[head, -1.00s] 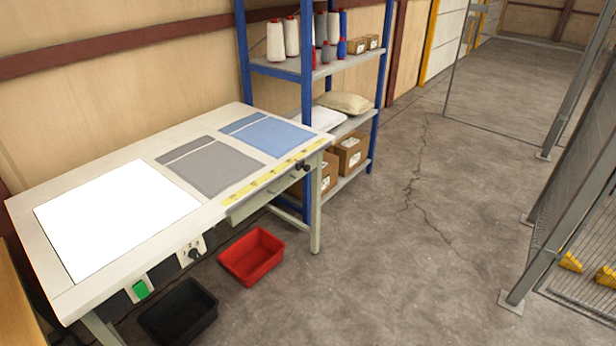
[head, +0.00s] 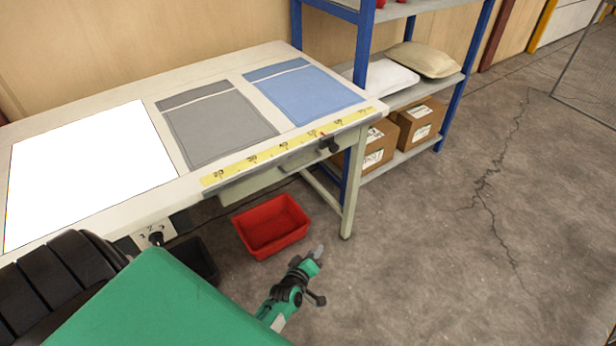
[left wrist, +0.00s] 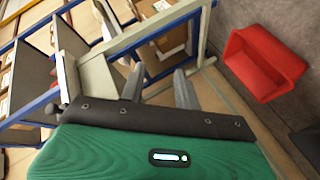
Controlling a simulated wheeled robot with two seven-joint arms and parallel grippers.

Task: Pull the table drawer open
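The worktable (head: 132,217) stands at the left, with a pale drawer (head: 250,184) under its front edge, below the yellow ruler strip. The drawer looks shut, and a handle shows on its front. My left gripper (head: 315,255) is in front of the table, lower than the drawer and apart from it, near the red bin. In the left wrist view its two fingers (left wrist: 158,88) are spread with nothing between them. The drawer front cannot be made out clearly there. My right gripper is not in view.
A red bin (head: 271,227) and a dark bin (head: 200,262) are on the floor by the table. Grey and blue fabric pieces (head: 305,91) lie on the tabletop. A blue-framed shelf (head: 364,60) with boxes and pillows stands behind. The floor at the right is clear.

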